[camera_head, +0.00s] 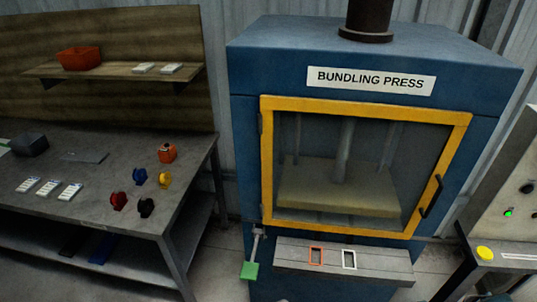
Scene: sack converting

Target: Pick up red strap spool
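The red strap spool (118,201) stands on the grey workbench at the left, near its front right part. A blue spool (140,176) is just behind it, a black spool (146,207) is beside it on the right, and a yellow spool (165,180) is farther right. The red spool looks apart from the others and nothing covers it. Neither of my grippers shows in the head view.
The workbench (90,158) also holds an orange item (167,153), several white labelled pieces (49,187) and a dark block (30,145). A shelf (110,71) with an orange bin (78,58) overhangs its back. The blue bundling press (490,75) stands to the right.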

